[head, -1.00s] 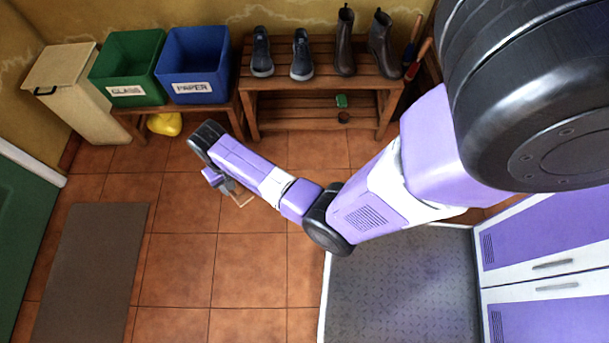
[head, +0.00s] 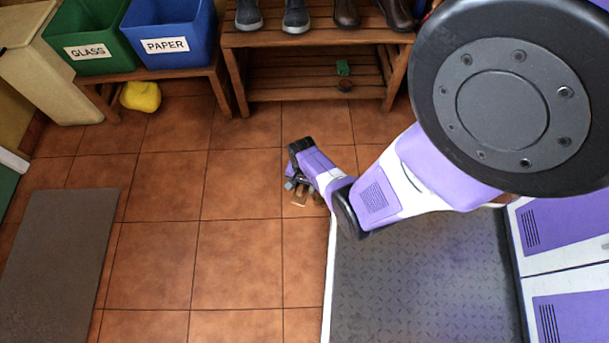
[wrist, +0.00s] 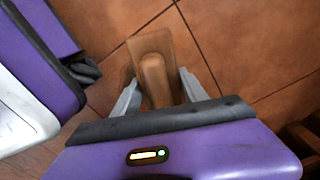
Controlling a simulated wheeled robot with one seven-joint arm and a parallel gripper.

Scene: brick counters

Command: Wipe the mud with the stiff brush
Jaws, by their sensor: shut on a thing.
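My gripper (wrist: 158,78) is shut on the wooden handle of the stiff brush (wrist: 151,46), with one grey finger on each side. The brush is tan, with a flat, wide head pointing away from my gripper; its bristles are hidden. In the head view my gripper (head: 298,188) is low over the tiled floor, left of the grey metal plate's edge, and a bit of the tan brush (head: 299,199) shows below it. I cannot tell whether the brush touches the floor. I cannot make out the mud clearly in either view.
A wooden shoe rack (head: 290,94) stands at the back, with a bench holding the green glass bin (head: 86,30) and blue paper bin (head: 168,30) to its left. A yellow object (head: 141,96) lies under the bench. The grey mat (head: 55,250) is at left; tiles between are clear.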

